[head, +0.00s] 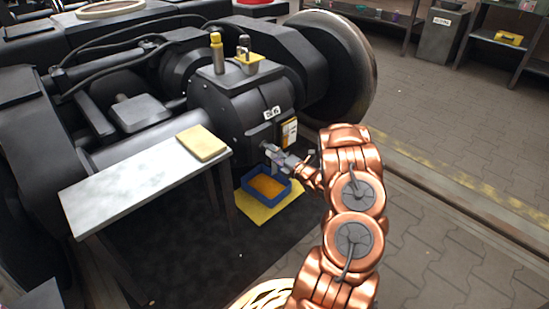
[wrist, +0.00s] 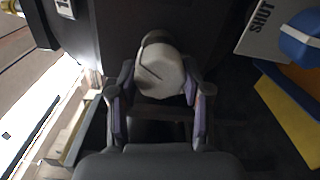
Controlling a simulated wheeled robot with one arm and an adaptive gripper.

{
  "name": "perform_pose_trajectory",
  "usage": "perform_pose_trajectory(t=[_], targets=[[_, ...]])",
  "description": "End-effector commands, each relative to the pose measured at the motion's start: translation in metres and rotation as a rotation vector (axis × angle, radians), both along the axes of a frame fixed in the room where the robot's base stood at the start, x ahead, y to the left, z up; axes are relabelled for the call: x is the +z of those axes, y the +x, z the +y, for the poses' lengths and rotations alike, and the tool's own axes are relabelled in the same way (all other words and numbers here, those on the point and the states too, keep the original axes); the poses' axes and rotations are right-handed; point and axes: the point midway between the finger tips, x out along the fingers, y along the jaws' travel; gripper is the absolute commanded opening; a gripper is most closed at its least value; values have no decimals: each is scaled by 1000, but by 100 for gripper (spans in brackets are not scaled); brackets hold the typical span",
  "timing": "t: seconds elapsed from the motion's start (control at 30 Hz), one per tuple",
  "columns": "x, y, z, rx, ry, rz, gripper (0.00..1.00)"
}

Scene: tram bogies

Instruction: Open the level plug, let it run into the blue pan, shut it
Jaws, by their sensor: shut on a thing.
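My gripper (head: 284,161) reaches the lower front of the dark housing (head: 232,105). In the wrist view its two fingers (wrist: 157,103) are closed on the sides of a pale, rounded plug (wrist: 160,72). The plug appears against the dark housing; its thread and seat are hidden. The blue pan (head: 252,194) is on the floor just below my gripper, with orange-brown inside it. No stream is visible between plug and pan. A plate reading SHUT (wrist: 262,28) is at the upper right of the wrist view, partly behind a blue part with a white stripe (wrist: 300,42).
The pan stands on a yellow mat (head: 254,213). A grey-topped bench (head: 130,190) with a yellow cloth or pad (head: 202,143) is left of it. A large wheel (head: 352,75) is close behind my arm. Paved floor (head: 465,165) is open to the right.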

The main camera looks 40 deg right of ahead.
Motion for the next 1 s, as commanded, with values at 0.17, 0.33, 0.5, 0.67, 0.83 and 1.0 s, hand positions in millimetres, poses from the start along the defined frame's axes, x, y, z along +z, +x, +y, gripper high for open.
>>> perform_pose_trajectory(t=[0.17,0.33,0.5,0.67,0.83,1.0], targets=[[-1,0,1,3,-167,3,13],[-1,0,1,3,-314,6,13],[-2,0,1,3,-435,10,13],[-3,0,1,3,-520,13,13],[-3,0,1,4,-574,15,13],[-4,0,1,4,-600,15,13]])
